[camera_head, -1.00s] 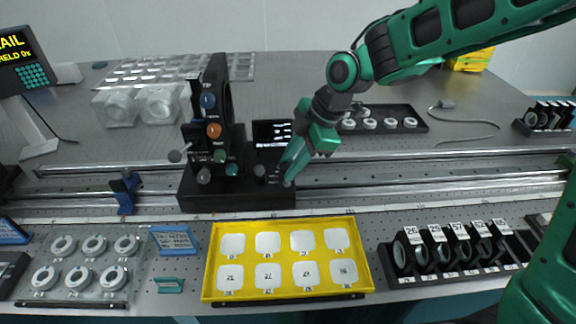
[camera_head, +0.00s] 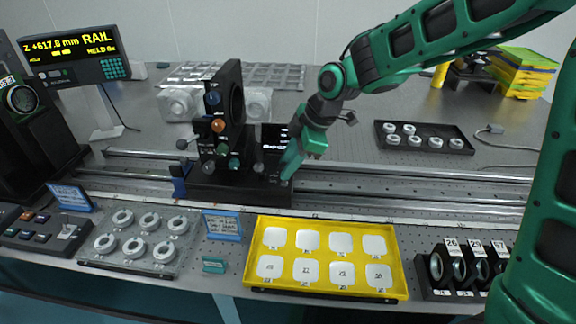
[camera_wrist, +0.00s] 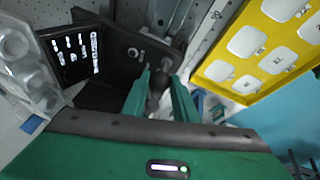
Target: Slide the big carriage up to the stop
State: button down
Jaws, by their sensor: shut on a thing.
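The big carriage (camera_head: 235,190) is a black block on the rail, with a tall black plate bearing blue, orange and green knobs. The stop (camera_head: 179,181) is a blue clamp on the rail at the carriage's left end. The two look touching or nearly so; I cannot tell which from here. My gripper (camera_head: 287,174) is at the carriage's right end, shut on a small dark knob of it. In the wrist view the green fingers (camera_wrist: 160,92) close around this dark knob (camera_wrist: 158,82), which they partly hide.
The rail (camera_head: 400,195) runs on to the right, clear of other carriages. A yellow tray (camera_head: 325,240) and a clear tray of rings (camera_head: 138,243) lie in front. A display (camera_head: 75,55) reads Z +617.8 mm, RAIL. A dark ring tray (camera_head: 425,139) lies behind.

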jog(key=shift+w+r, duration=0.15)
jog(key=shift+w, duration=0.05)
jog(key=c, duration=1.6)
grip_release()
jog(key=shift+c, duration=0.2)
jog(key=shift+o, duration=1)
jog(key=shift+s, duration=0.1)
jog(key=v, duration=1)
jog(key=shift+d+r, duration=0.15)
jog(key=shift+r, duration=0.1)
